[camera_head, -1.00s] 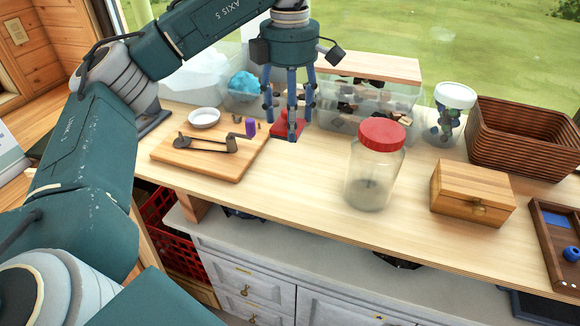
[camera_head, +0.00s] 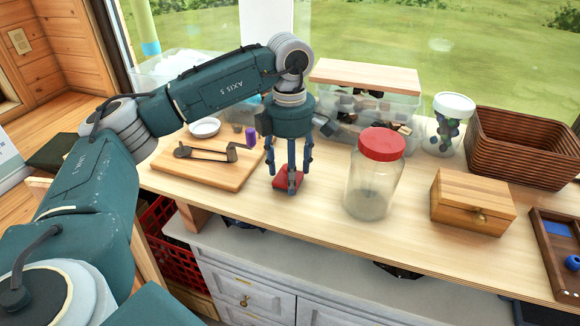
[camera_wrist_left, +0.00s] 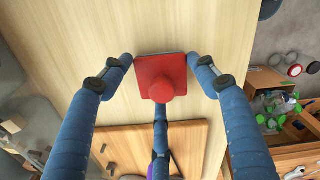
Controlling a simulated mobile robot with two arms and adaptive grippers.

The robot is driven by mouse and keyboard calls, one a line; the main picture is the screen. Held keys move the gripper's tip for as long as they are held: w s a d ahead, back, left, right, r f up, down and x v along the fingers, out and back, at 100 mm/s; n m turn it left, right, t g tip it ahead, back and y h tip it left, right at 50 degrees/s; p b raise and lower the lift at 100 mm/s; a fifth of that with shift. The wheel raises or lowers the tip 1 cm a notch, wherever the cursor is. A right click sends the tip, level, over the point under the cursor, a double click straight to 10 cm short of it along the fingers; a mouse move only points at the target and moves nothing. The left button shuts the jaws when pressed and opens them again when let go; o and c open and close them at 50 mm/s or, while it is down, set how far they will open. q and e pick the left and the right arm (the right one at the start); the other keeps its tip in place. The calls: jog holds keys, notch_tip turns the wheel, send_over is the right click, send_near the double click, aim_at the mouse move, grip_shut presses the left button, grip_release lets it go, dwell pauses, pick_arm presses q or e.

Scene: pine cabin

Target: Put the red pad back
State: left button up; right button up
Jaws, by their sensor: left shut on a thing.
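The red pad (camera_head: 288,181) is a small square block, and the left wrist view shows a round knob on its top (camera_wrist_left: 167,88). My left gripper (camera_head: 290,170) points straight down and is shut on it, with fingers around the knob side. The pad is low over the counter, right of the cutting board; whether it touches the wood I cannot tell. My right gripper is not in view.
The cutting board (camera_head: 190,176) with a dark crank-like bar (camera_head: 205,154) and purple handle is at left. A glass jar with red lid (camera_head: 372,180) stands close at right. A wooden box (camera_head: 471,202), wicker basket (camera_head: 520,145) and clear bin (camera_head: 345,118) are beyond.

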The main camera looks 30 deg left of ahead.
pick_arm(q)
jog(key=shift+f, duration=0.2)
jog(key=o, duration=1.2)
jog(key=shift+r, duration=0.1)
jog(key=shift+r, duration=0.6)
notch_tip(320, 180, up, 10)
jog(key=shift+r, duration=0.55)
